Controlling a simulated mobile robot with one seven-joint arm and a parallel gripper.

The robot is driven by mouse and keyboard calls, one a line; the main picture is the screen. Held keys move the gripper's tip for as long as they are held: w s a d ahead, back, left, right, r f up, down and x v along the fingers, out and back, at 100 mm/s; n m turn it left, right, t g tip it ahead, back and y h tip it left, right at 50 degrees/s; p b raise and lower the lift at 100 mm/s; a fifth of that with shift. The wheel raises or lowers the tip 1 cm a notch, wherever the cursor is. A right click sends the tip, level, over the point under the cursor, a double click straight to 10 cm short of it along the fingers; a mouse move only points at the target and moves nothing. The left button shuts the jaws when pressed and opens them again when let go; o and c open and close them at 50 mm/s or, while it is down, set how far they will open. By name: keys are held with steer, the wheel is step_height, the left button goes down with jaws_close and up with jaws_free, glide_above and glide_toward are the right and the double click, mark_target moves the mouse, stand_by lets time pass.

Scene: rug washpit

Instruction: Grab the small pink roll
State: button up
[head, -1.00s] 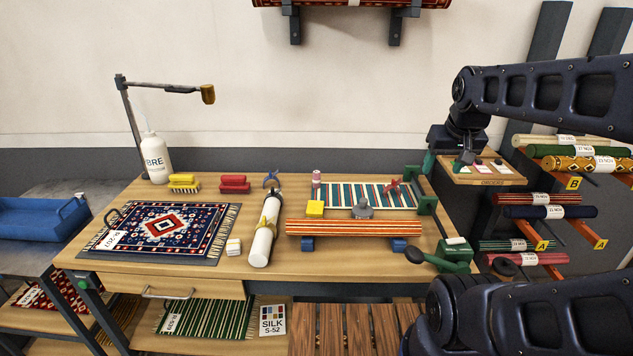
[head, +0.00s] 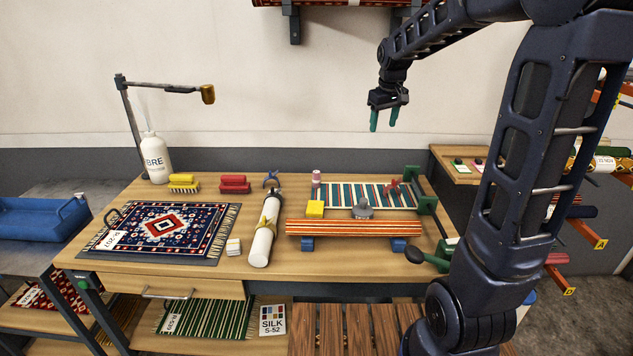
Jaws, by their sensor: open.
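A small pink roll-like piece (head: 316,177) stands upright on the wooden bench, at the back, just left of the teal-striped rug (head: 338,194). Its lower part looks darker. My gripper (head: 383,119) hangs in front of the wall, above the bench and right of the pink piece, well apart from it. Its two green fingers point down, open and empty. On the rack at right, a short pinkish-red roll (head: 557,258) shows only in part behind my arm.
A lamp arm (head: 165,87) rises at left.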

steer(key=w+a+f+n+g, duration=0.1)
steer(key=w+a+f+n, duration=0.1)
steer(key=w+a+f, duration=0.4)
steer(key=w+a+f+n, duration=0.1)
steer(key=w+a+f, duration=0.3)
steer(key=w, duration=0.5)
steer(key=n+g, duration=0.1)
steer(key=n, duration=0.2)
glide_toward(316, 180)
steer(key=shift+w+d+f, duration=0.1)
steer(key=shift+w+d, duration=0.05)
steer(key=shift+w, duration=0.45)
steer(key=shift+w+d, duration=0.15)
steer(key=shift+w, duration=0.4)
steer(key=shift+w+a+f, duration=0.1)
steer(key=shift+a+f, duration=0.05)
steer(key=shift+f, duration=0.25)
step_height(316, 180, down, 5)
steer(key=shift+a+f, duration=0.15)
steer(key=shift+f, duration=2.55)
steer(key=c, duration=1.1)
steer(key=shift+o, duration=0.2)
steer(key=shift+r, duration=0.15)
